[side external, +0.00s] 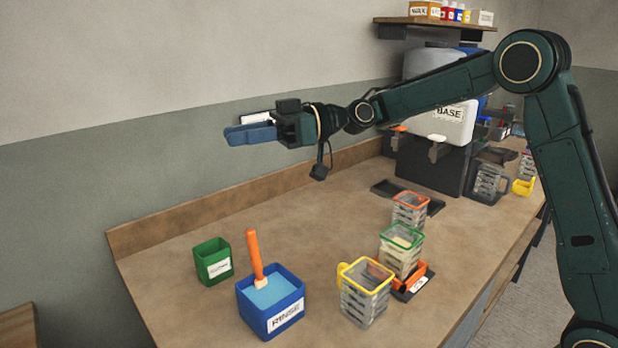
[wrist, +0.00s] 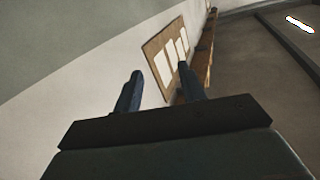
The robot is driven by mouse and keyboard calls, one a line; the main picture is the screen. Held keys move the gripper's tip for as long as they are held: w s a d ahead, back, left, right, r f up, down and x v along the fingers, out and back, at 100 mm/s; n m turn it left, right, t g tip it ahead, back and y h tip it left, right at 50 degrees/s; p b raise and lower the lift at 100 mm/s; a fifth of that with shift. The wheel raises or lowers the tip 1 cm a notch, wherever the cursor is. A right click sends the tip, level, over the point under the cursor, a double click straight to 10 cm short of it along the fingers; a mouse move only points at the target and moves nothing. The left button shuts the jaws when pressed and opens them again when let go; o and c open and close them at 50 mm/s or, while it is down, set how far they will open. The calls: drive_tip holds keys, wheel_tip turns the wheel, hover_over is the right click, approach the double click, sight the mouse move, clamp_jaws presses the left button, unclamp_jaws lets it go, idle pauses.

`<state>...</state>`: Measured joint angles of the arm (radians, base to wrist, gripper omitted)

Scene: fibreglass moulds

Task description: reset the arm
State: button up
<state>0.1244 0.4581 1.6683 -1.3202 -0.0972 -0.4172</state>
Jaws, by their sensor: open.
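My gripper (side external: 250,134) is held high over the back of the bench in the side external view, pointing left and level. My arm stretches in from the right. In the wrist view the two blue fingers of my gripper (wrist: 160,90) stand apart with nothing between them, so it is open and empty. It touches nothing that I can see.
Below on the bench (side external: 185,285) stand a blue RINSE tub (side external: 262,318) holding an orange-handled brush (side external: 255,255), a green bin (side external: 205,264), and clear cups with yellow (side external: 365,290), green (side external: 402,250) and orange (side external: 410,208) rims. A BASE container (side external: 440,105) stands behind. A pinboard (wrist: 158,60) hangs ahead.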

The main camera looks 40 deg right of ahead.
drive_tip(key=shift+s, duration=0.15)
drive_tip(key=s+d+f+m+h, duration=0.3)
drive_tip(key=s+d+m+h, duration=0.1)
drive_tip(key=s, duration=0.7)
drive_tip(key=s+d+f+m+h, duration=0.4)
drive_tip(key=s+d+h, duration=0.2)
drive_tip(key=s, duration=0.5)
drive_tip(key=s+d+f+m+g+h, duration=0.1)
drive_tip(key=s+d+f+m+h, duration=0.2)
drive_tip(key=s+d+h, duration=0.3)
drive_tip(key=s+d+m, duration=0.1)
drive_tip(key=s+d, duration=0.2)
drive_tip(key=s, duration=0.2)
drive_tip(key=shift+f, duration=0.35)
